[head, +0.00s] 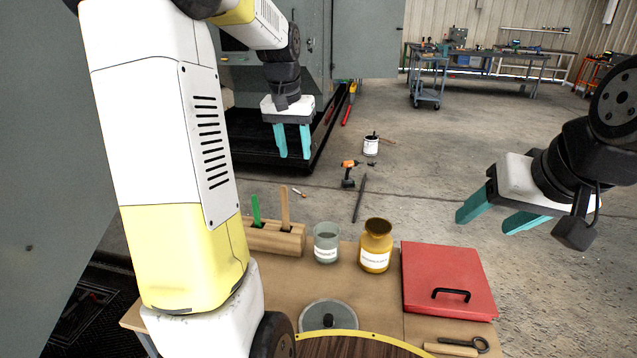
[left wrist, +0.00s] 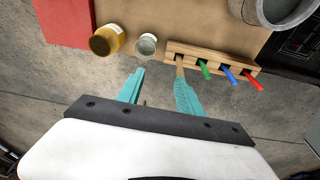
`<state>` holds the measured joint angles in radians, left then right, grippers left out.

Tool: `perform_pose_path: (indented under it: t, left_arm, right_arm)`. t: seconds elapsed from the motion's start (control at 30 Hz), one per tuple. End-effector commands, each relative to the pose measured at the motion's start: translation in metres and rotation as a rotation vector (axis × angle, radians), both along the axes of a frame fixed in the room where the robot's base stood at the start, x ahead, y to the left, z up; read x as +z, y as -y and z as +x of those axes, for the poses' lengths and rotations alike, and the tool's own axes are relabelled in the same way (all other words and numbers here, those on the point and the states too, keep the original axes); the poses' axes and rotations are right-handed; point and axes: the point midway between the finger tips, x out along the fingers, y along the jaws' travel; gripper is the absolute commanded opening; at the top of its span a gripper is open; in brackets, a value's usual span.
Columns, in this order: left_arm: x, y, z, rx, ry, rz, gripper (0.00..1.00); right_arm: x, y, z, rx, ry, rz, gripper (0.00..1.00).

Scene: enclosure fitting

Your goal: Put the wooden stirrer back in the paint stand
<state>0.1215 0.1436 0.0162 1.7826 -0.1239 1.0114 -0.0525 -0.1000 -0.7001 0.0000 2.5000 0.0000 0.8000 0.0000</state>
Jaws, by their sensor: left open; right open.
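The paint stand (head: 284,241) is a wooden block on the table. The wooden stirrer (head: 285,208), a flat light-brown stick, stands upright in it, beside a green stick (head: 256,210). In the left wrist view the stand (left wrist: 238,66) holds the wooden stirrer (left wrist: 180,63) in its leftmost slot, then green, blue and red sticks. My left gripper (head: 295,156) is open and empty, pointing down beyond the stand. My right gripper (head: 484,228) is open and empty, right of the table.
On the table are a grey glass jar (head: 326,243), an amber jar (head: 376,246), a red box (head: 440,278) with a black handle and a round lid (head: 328,315).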

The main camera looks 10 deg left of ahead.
Motion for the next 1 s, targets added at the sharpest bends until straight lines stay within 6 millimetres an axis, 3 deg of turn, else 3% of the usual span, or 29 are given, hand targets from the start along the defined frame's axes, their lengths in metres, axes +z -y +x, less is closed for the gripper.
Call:
perform_pose_path:
  t: [0.1,0.23,0.4,0.5,0.7,1.0]
  left_arm:
    - [0.031,0.028,-0.051,-0.019,0.085,-0.02,0.43]
    - [0.047,0.053,-0.107,-0.038,0.17,-0.049,0.43]
    - [0.047,0.079,-0.174,-0.059,0.27,-0.092,0.43]
    - [0.041,0.089,-0.203,-0.068,0.313,-0.114,0.43]
    - [0.031,0.097,-0.228,-0.075,0.354,-0.137,0.43]
    - [0.029,0.098,-0.23,-0.076,0.356,-0.139,0.43]
  right_arm:
    - [0.0,0.0,0.0,0.0,0.0,0.0,0.59]
    - [0.0,0.0,0.0,0.0,0.0,0.0,0.59]
    - [0.0,0.0,0.0,0.0,0.0,0.0,0.59]
    - [0.0,0.0,0.0,0.0,0.0,0.0,0.59]
    - [0.0,0.0,0.0,0.0,0.0,0.0,0.59]
    - [0.0,0.0,0.0,0.0,0.0,0.0,0.59]
